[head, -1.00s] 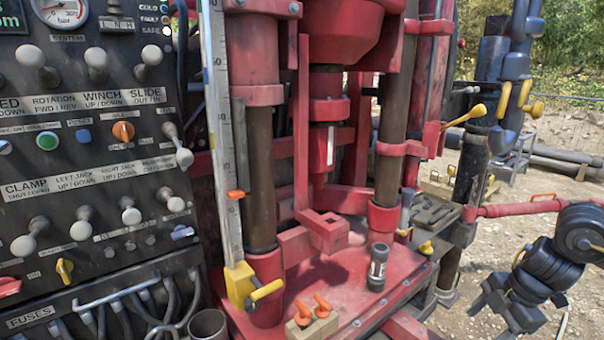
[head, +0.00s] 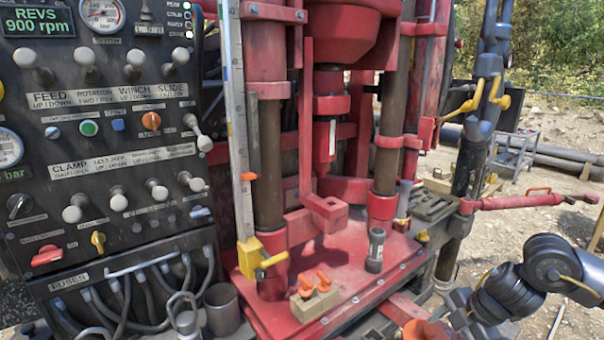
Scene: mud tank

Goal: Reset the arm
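My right arm (head: 520,285), black with rounded joints, comes in from the lower right of the head view. My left arm and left gripper do not show in the view.
A control panel (head: 110,140) with several levers and knobs stands at the left. The red base plate (head: 335,265) carries a dark cylinder (head: 375,250) and a block with orange-handled pieces (head: 314,298). A grey cup (head: 222,309) stands below the panel. Gravel lies at the right.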

